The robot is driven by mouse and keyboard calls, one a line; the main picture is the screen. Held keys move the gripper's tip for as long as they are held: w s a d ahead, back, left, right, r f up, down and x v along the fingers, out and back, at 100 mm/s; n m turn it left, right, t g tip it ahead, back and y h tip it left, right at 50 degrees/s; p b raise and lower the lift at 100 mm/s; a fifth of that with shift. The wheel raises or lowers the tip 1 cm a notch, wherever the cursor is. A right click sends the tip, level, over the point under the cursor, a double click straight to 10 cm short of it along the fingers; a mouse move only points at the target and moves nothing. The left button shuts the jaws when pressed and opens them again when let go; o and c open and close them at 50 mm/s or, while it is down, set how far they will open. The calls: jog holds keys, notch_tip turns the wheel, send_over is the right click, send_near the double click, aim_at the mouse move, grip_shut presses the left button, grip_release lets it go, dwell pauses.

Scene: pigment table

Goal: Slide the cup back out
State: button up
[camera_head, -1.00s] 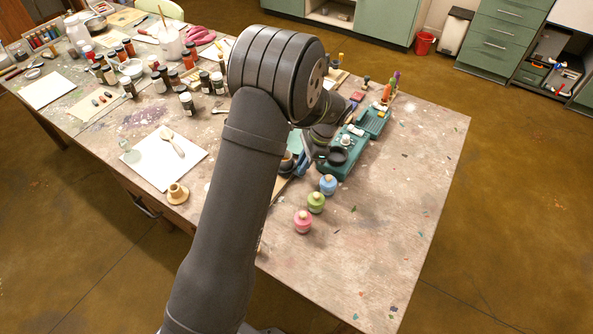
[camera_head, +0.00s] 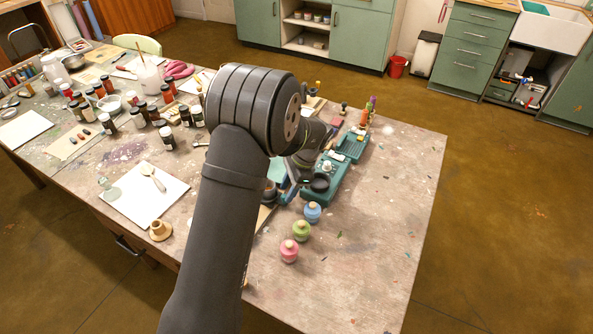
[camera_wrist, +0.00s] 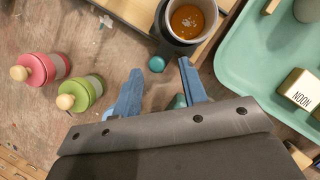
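A dark grey cup (camera_wrist: 181,38) with orange-brown liquid stands upright at the top of the wrist view, at the edge of a wooden board. In the head view a dark cup (camera_head: 270,192) shows beside the arm, partly hidden. My gripper (camera_wrist: 161,66) has two blue fingers spread apart, with the cup beyond the fingertips and not between them. A small round teal knob (camera_wrist: 156,64) shows between the fingertips; I cannot tell what it belongs to. In the head view my gripper is mostly hidden by my arm.
Pink (camera_wrist: 40,70) and green (camera_wrist: 82,93) jars stand left of the fingers. A teal tray (camera_wrist: 240,65) with wooden blocks (camera_wrist: 298,90) lies to the right. A blue jar (camera_head: 312,212) stands near the teal device (camera_head: 325,185).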

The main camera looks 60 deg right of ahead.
jog(key=v, duration=1.6)
jog(key=shift+r, duration=0.35)
jog(key=shift+s+f, duration=0.1)
jog(key=x, duration=1.7)
jog(key=shift+f, duration=0.15)
